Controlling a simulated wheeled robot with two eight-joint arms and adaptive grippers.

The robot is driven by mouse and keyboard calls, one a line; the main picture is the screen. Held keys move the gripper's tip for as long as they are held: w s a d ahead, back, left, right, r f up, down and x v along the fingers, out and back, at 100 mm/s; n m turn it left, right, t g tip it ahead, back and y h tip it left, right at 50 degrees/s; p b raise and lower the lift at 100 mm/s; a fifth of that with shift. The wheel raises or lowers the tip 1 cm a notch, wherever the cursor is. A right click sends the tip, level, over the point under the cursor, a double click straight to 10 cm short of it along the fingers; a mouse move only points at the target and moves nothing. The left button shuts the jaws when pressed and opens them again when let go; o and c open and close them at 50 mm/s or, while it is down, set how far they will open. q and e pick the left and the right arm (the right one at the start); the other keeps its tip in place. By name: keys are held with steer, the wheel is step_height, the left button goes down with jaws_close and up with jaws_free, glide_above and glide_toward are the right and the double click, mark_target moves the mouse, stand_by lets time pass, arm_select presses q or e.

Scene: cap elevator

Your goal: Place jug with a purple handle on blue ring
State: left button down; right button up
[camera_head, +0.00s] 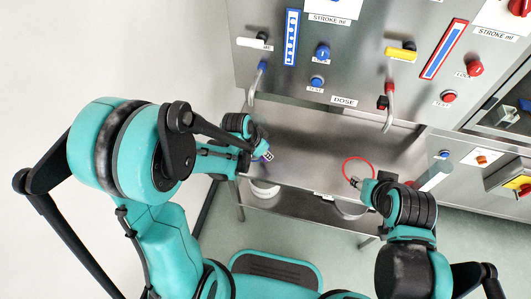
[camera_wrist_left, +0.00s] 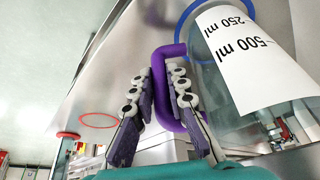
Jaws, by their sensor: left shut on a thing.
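My left gripper (camera_wrist_left: 160,75) is shut on the purple handle (camera_wrist_left: 163,60) of a clear jug. The jug (camera_wrist_left: 205,75) fills the right of the left wrist view and carries a white label reading 500 ml and 250 ml. In the head view my left gripper (camera_head: 265,156) is at the left part of the steel table, and it hides most of the jug. A blue ring (camera_wrist_left: 181,32) curves around the jug's far end; I cannot tell whether they touch. My right gripper (camera_head: 355,183) is beside the red ring (camera_head: 345,163), its jaws too small to judge.
The steel table (camera_head: 310,150) is bare between my grippers. Above it stands a steel panel (camera_head: 350,65) with two bent spouts, a blue one (camera_head: 257,80) and a red-marked one (camera_head: 388,110). White buckets (camera_head: 264,189) sit below the table.

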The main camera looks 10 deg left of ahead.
arm_select(q)
steer(key=shift+f, duration=0.2)
steer(key=c, duration=1.5)
jaws_free()
steer(key=shift+r, duration=0.1)
steer(key=shift+r+p, duration=0.3)
steer(key=shift+r, duration=0.05)
steer(key=s+a+r+n+t+y+p, duration=0.1)
steer(key=s+a+r+n+p, duration=0.1)
steer(key=s+r, duration=0.4)
steer(key=s+a+r+n+t+y+p, duration=0.1)
steer(key=s+a+r+n+t+p, duration=0.1)
steer(key=r, duration=1.2)
steer(key=shift+s+a+n+y+p, duration=0.45)
steer(key=shift+s+a+n, duration=0.75)
steer(key=shift+s+n, duration=0.85)
steer(key=shift+s+m, duration=0.3)
steer(key=shift+m, duration=0.05)
